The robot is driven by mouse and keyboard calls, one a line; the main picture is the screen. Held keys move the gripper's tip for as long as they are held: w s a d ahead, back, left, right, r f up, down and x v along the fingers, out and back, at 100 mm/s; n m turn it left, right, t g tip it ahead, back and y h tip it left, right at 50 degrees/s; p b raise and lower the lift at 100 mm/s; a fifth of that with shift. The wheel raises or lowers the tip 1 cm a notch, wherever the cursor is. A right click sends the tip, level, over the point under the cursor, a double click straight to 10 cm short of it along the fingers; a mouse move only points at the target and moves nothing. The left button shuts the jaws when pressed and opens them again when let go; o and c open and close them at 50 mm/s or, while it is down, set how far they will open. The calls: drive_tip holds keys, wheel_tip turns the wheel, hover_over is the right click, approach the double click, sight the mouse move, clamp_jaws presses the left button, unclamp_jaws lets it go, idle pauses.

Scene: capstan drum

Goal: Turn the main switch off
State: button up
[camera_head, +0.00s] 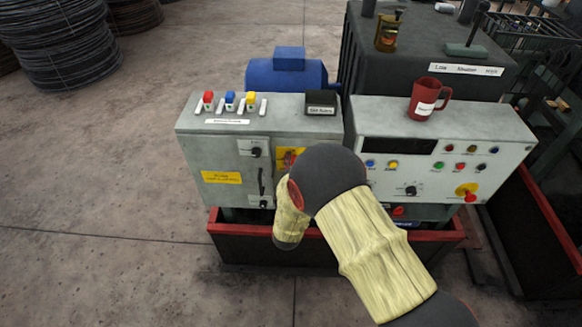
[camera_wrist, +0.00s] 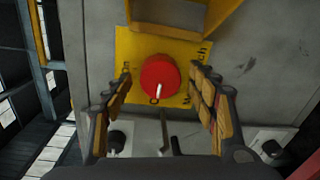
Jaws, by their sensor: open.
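The main switch is a round red knob (camera_wrist: 160,76) with a white pointer mark at its lower edge in the wrist view. It sits on a yellow plate (camera_wrist: 130,47) whose lettering is partly hidden. My gripper (camera_wrist: 161,73) is open, with one padded finger to the left of the knob and one to the right. Gaps show between the fingers and the knob, and nothing is held. In the head view, the yellow plate (camera_head: 283,158) on the front of the left grey cabinet (camera_head: 220,157) shows only in part; my arm covers the rest and hides my gripper.
A yellow frame (camera_wrist: 185,15) juts out just above the plate in the wrist view. A right control box (camera_head: 455,128) carries buttons and a red mug (camera_head: 428,98). Red-edged troughs (camera_head: 240,232) stand below. Open floor (camera_head: 100,150) lies to the left.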

drive_tip(key=shift+s, duration=0.1)
drive_tip(key=s, duration=1.1)
drive_tip(key=shift+s+a+r, duration=0.2)
drive_tip(key=shift+s+r, duration=0.15)
drive_tip(key=shift+s, duration=0.05)
